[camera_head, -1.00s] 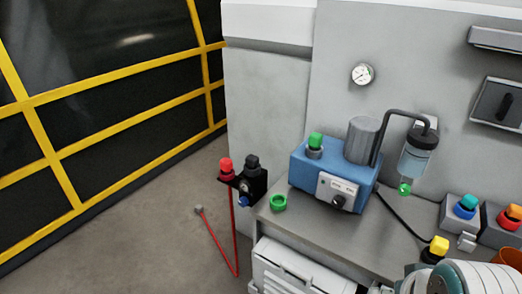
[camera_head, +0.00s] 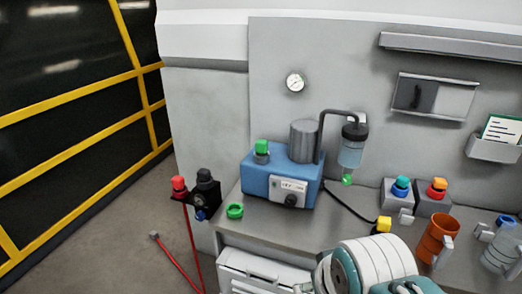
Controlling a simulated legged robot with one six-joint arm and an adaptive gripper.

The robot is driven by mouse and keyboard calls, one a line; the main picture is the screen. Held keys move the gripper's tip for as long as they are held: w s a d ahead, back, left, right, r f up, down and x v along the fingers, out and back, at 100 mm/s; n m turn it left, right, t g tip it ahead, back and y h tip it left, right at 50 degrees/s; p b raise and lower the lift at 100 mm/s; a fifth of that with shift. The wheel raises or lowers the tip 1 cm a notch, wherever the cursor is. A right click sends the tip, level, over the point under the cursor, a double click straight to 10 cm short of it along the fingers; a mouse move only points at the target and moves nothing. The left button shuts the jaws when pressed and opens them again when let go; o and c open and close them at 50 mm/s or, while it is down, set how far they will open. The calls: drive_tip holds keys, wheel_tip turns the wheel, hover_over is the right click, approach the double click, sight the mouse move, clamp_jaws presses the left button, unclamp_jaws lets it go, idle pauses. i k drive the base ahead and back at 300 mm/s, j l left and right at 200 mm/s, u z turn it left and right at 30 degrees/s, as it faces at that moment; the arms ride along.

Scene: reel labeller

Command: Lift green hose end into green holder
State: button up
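A green ring (camera_head: 235,211) lies on the grey bench top near its left front corner, with nothing in it. A green cap (camera_head: 261,147) sits upright on a grey fitting on top of the blue pump box (camera_head: 268,182). A small green tip (camera_head: 347,179) is at the bottom of a clear bottle (camera_head: 350,156) beside the box's right side. I cannot tell which green part is the hose end and which is the holder. White and teal links of my arm show at the bottom edge, but my gripper's fingertips are not in view.
A red-capped hose fitting (camera_head: 179,184) and a black fitting (camera_head: 205,178) sit in a black bracket at the bench's left end. A red hose hangs to the floor. A yellow cap (camera_head: 384,224), orange cup (camera_head: 434,239) and blue- and red-topped blocks stand to the right.

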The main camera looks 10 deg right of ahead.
sight(261, 145)
drive_tip(key=i+j+z, duration=0.4)
drive_tip(key=j, duration=0.2)
drive_tip(key=i+j+z, duration=0.2)
drive_tip(key=j, duration=0.15)
drive_tip(key=i+j+z, duration=0.2)
drive_tip(key=j, duration=0.15)
drive_tip(key=j+z, duration=0.2)
drive_tip(key=j, duration=0.2)
